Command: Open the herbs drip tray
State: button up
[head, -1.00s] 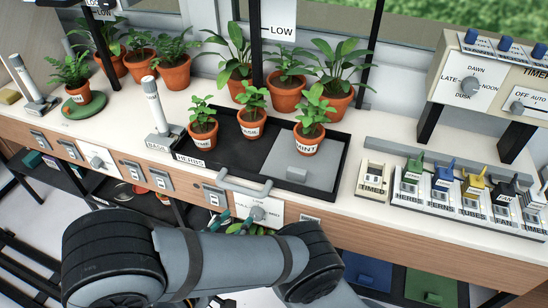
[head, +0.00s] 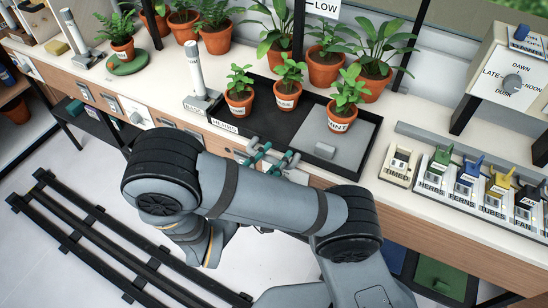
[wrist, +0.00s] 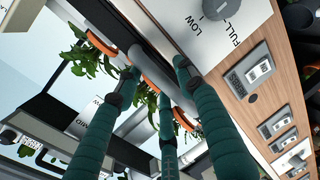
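The herbs drip tray (head: 262,121) is a black, shallow tray with a HERBS label (head: 225,125) on its front rim. It lies on the white counter and bears three small potted herbs, including basil (head: 286,88) and mint (head: 342,112), and a grey plate (head: 330,139). Its grey bar handle, at the front counter edge, is partly hidden by my fingers; a grey bar (wrist: 122,38) crosses between them in the wrist view. My gripper (head: 271,158), with teal fingers, is at the handle. The fingers stand apart around the bar; contact is unclear.
A grey post (head: 195,70) stands left of the tray. A TIMED switch block (head: 399,163) and a row of coloured switches (head: 468,180) stand to the right. Larger potted plants (head: 325,66) line the back.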

jog(key=shift+w, duration=0.1)
jog(key=shift+c, duration=1)
jog(key=c, duration=0.7)
grip_shut()
